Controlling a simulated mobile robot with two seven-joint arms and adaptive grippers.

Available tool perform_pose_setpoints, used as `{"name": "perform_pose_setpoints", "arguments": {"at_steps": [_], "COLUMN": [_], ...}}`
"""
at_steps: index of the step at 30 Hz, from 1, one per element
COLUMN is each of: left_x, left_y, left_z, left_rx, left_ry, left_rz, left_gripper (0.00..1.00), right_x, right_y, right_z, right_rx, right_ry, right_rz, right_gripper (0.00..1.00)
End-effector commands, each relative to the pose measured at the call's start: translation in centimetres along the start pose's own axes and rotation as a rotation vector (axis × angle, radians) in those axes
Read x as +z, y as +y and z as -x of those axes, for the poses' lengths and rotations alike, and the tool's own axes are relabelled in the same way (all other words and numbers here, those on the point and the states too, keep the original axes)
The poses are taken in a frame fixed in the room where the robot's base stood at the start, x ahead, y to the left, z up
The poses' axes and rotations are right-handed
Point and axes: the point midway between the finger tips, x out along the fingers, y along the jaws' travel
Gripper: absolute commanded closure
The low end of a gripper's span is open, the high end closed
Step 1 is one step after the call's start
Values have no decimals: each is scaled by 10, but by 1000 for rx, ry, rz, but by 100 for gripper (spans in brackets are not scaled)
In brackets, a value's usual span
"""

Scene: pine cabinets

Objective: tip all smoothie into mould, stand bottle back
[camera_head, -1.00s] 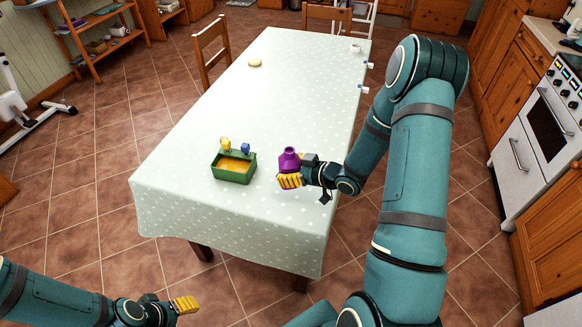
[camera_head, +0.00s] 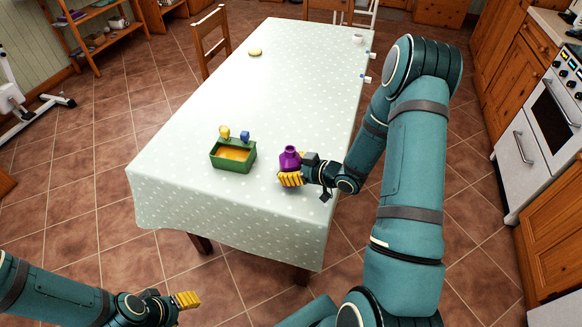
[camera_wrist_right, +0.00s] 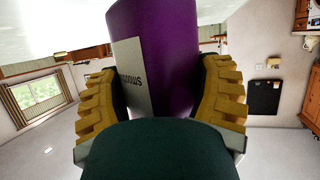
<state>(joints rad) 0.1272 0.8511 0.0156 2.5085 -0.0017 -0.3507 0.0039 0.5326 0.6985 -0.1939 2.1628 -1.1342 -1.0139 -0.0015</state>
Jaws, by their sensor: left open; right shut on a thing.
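The purple bottle (camera_head: 290,156) is upright at the near right part of the table. My right gripper (camera_head: 291,178) is shut on it; in the right wrist view the yellow fingers flank the bottle (camera_wrist_right: 178,60) and its pale label with "smoo…" lettering. I cannot tell whether its base touches the cloth. The green mould (camera_head: 232,166) stands on the table left of the bottle, with orange filling inside and yellow and blue pieces at its back edge. My left gripper (camera_head: 187,300) is open and empty, low at the left, off the table.
The table (camera_head: 230,100) has a pale dotted cloth. A round pale item (camera_head: 255,52) and a white cup (camera_head: 357,39) are at its far part. Small white-and-blue items (camera_head: 367,78) line the right edge. The cloth between mould and far items is clear.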

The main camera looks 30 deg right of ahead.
Motion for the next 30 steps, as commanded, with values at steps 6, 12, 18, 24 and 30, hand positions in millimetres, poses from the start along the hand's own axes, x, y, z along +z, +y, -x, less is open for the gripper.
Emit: {"name": "perform_pose_setpoints", "arguments": {"at_steps": [6,12,18,24,30], "left_x": [0,1,1,1,1], "left_y": [-2,-3,-4,-4,-4], "left_z": [-5,-9,-10,-10,-10], "left_rx": [0,0,0,0,0], "left_ry": [0,0,0,0,0], "left_rz": [0,0,0,0,0], "left_gripper": [47,47,47,47,47], "right_x": [5,9,11,11,12], "right_y": [0,0,0,0,0], "right_z": [-2,-4,-5,-5,-4], "right_rx": [0,0,0,0,0], "right_ry": [1,1,1,1,-1], "right_rz": [0,0,1,1,0], "right_gripper": [73,73,73,0,0]}}
